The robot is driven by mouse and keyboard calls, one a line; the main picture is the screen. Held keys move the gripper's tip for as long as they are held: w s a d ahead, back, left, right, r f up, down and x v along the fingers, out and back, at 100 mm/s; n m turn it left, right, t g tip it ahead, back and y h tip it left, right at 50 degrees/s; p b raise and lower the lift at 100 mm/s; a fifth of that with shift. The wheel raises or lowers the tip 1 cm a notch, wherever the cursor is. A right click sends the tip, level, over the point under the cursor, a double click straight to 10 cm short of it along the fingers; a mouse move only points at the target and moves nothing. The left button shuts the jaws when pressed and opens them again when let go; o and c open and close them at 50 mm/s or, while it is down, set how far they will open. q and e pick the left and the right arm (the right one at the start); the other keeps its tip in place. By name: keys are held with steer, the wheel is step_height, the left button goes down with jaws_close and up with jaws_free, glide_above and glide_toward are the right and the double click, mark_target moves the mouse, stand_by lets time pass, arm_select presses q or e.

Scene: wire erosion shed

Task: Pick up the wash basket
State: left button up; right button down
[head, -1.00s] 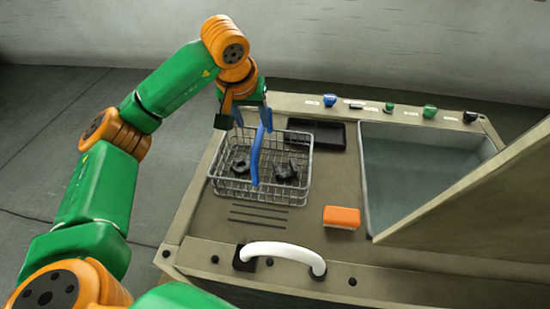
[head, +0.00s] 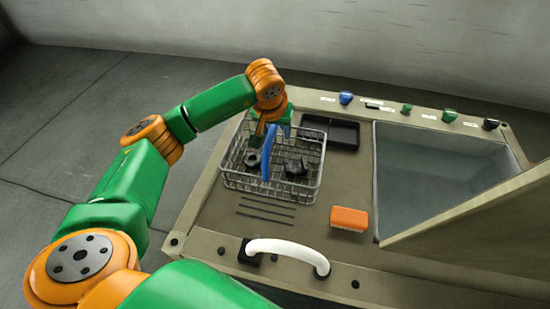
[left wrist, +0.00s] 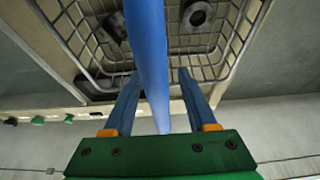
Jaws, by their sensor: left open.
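The wash basket (head: 312,190) is a rectangular wire basket with a blue arched handle (head: 266,160), standing on the machine's top. Dark parts (head: 296,166) lie inside it. My left gripper (head: 268,136) is open over the basket, at the upper part of the handle. In the left wrist view the handle (left wrist: 150,60) runs between the two open fingers (left wrist: 158,75), with a gap visible on each side. The basket's wire rim (left wrist: 70,40) and a dark ring-shaped part (left wrist: 197,15) show beyond. My right gripper is not in view.
A shallow black tray (head: 330,133) lies behind the basket. An orange block (head: 349,218) sits to its right, before an open basin (head: 425,175). A raised panel (head: 480,220) stands at right, a white handle (head: 290,245) at the front, and knobs (head: 407,108) along the back.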

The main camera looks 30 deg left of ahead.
arm_select(q)
steer(key=shift+w+f, duration=0.1)
steer(key=shift+f, duration=0.15)
stand_by(0.3)
jaws_close()
steer(key=shift+r, duration=0.1)
stand_by(1.2)
